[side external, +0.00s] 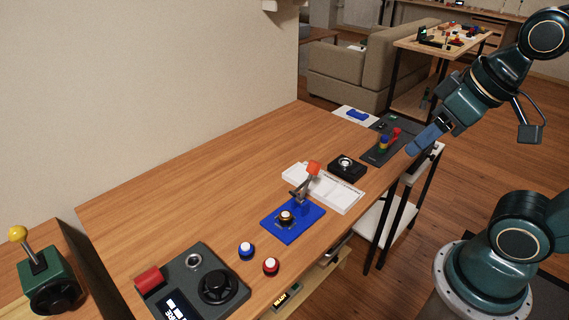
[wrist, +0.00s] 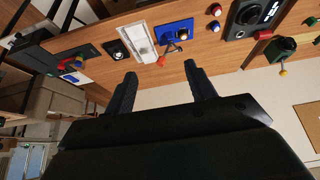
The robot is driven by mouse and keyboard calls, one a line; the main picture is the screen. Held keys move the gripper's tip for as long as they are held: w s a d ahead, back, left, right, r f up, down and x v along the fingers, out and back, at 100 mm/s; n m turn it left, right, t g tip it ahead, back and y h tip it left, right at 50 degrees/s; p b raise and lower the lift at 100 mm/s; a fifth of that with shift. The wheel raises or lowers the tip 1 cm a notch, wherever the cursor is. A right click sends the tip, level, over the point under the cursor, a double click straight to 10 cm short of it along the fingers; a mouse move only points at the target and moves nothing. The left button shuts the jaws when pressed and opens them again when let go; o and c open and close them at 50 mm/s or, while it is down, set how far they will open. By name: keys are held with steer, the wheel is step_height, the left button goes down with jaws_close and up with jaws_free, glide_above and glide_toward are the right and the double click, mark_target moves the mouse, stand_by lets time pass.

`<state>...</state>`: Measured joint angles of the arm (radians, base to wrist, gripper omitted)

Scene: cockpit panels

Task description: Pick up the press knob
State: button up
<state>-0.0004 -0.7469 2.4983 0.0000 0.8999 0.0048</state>
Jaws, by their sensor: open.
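Several round knobs or buttons are on the wooden desk, and I cannot tell for certain which is the press knob. A bronze knob with a pale top (side external: 286,216) sits on a blue plate (side external: 308,222); this plate also shows in the wrist view (wrist: 173,27). A blue button with a white top (side external: 246,250) and a red button with a white top (side external: 270,266) stand nearer the front. A black box with a silver knob (side external: 346,166) lies farther back. My gripper (side external: 412,150) is open and empty, off the desk's far right end; its two fingers show in the wrist view (wrist: 160,69).
A lever with an orange-red handle (side external: 313,168) rises by a white panel (side external: 340,193). A dark panel with a large black dial (side external: 218,286) is at front left. A dark mat with coloured pieces (side external: 377,155) is beneath my gripper. The desk's left middle is clear.

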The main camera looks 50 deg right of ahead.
steer(key=m+g, duration=0.6)
steer(key=m, duration=0.9)
glide_above(285, 214)
step_height(285, 214, down, 15)
steer(key=shift+s+f, duration=0.1)
steer(key=shift+f, duration=0.1)
steer(key=shift+f, duration=4.15)
steer(key=shift+f, duration=2.6)
steer(key=shift+c, duration=0.4)
